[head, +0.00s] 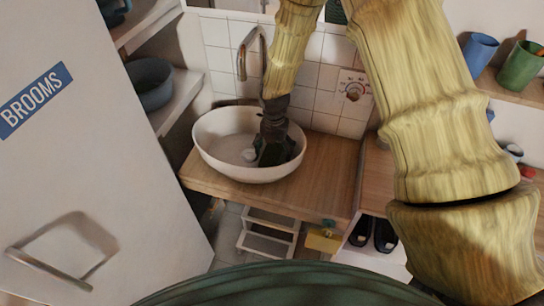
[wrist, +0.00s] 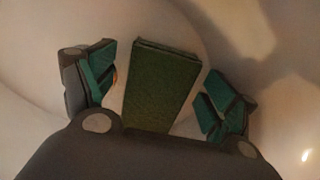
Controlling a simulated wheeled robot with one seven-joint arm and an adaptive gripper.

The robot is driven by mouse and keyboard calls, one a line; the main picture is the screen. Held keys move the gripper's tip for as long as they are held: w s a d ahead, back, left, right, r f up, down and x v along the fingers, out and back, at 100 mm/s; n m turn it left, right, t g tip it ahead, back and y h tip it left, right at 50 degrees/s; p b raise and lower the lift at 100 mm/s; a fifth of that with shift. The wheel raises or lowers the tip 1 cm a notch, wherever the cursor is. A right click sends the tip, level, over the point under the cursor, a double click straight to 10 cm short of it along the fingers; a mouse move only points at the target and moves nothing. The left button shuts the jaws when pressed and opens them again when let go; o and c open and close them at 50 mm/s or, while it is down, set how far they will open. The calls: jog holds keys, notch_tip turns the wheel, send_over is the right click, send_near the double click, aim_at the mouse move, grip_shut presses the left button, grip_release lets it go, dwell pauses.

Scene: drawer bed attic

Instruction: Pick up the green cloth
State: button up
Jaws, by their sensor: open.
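The green cloth (wrist: 162,85) shows in the wrist view as a flat, folded-looking green rectangle in the white basin (wrist: 60,25). It lies between the two fingers of my gripper (wrist: 160,90), with a gap visible on both sides near the tips. The fingers are open, and the cloth's near end is hidden by my gripper's body. In the head view, my gripper (head: 270,155) points down inside the white basin (head: 225,165), and the cloth is hidden behind it there.
A curved tap (head: 242,60) rises at the basin's back left. A wooden counter (head: 320,185) surrounds the basin. A tall white cabinet (head: 120,170) stands at left. Shelves hold a dark bowl (head: 150,82), a blue cup (head: 480,52) and a green cup (head: 520,66).

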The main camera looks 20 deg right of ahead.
jog(key=shift+c, duration=0.4)
jog(key=c, duration=1)
jog(key=shift+r, duration=0.1)
